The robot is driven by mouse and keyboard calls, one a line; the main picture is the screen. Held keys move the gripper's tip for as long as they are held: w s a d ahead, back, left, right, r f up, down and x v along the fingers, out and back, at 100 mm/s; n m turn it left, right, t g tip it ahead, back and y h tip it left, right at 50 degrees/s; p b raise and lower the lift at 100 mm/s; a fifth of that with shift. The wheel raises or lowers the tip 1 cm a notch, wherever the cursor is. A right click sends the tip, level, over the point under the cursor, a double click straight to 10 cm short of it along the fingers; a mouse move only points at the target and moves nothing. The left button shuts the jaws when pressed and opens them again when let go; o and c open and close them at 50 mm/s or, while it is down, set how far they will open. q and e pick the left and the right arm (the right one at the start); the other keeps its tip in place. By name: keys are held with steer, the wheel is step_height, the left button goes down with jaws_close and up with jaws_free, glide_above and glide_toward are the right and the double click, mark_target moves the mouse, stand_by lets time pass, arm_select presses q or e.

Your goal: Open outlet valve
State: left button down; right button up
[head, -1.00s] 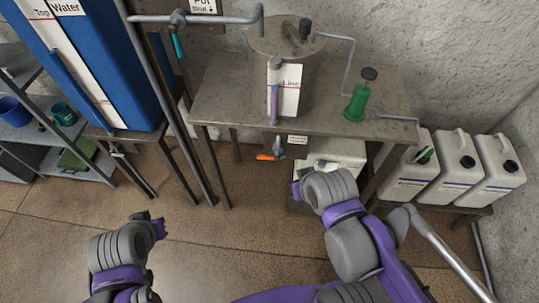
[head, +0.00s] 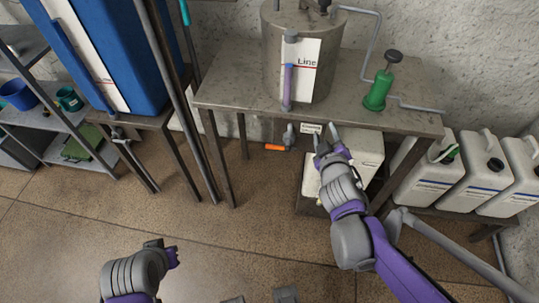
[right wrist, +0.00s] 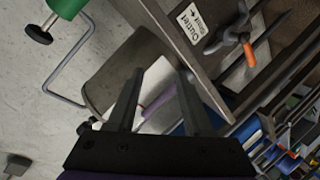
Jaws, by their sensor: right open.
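The outlet valve (head: 287,138) hangs below the front edge of the metal table, with a grey body and an orange-tipped handle (head: 275,147) pointing left in the head view. It also shows in the right wrist view (right wrist: 234,37), at the upper right, beside the "Outlet" label (right wrist: 192,19). My right gripper (head: 327,134) is open and empty, a little right of the valve and apart from it. Its two spread fingers also show in the right wrist view (right wrist: 158,88). My left gripper (head: 166,251) is low on the left, over the floor, far from the valve; its jaw opening is unclear.
White jugs (head: 465,178) stand at right. A vertical pipe (head: 176,98) and blue tank (head: 95,50) are left.

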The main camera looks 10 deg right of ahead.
steer(key=w+a+f+n+t+y+b, duration=0.2)
steer(key=w+f+n+t+y+b, duration=0.1)
steer(key=w+f+n+y+b, duration=0.25)
steer(key=n+g+y+b, duration=0.2)
steer(key=n+y+b, duration=0.25)
steer(key=n, duration=0.55)
glide_toward(277, 147)
steer(key=w+a+f+p, duration=0.1)
steer(key=w+a+f, duration=0.1)
steer(key=w, duration=0.1)
arm_select(q)
step_height(277, 147, down, 12)
steer(key=shift+g, duration=0.3)
arm_select(e)
steer(key=r+x, duration=0.1)
steer(key=x, duration=0.9)
steer(key=shift+w+a, duration=0.15)
steer(key=shift+w, duration=0.2)
arm_select(q)
steer(key=shift+f, duration=0.1)
arm_select(e)
jaws_close()
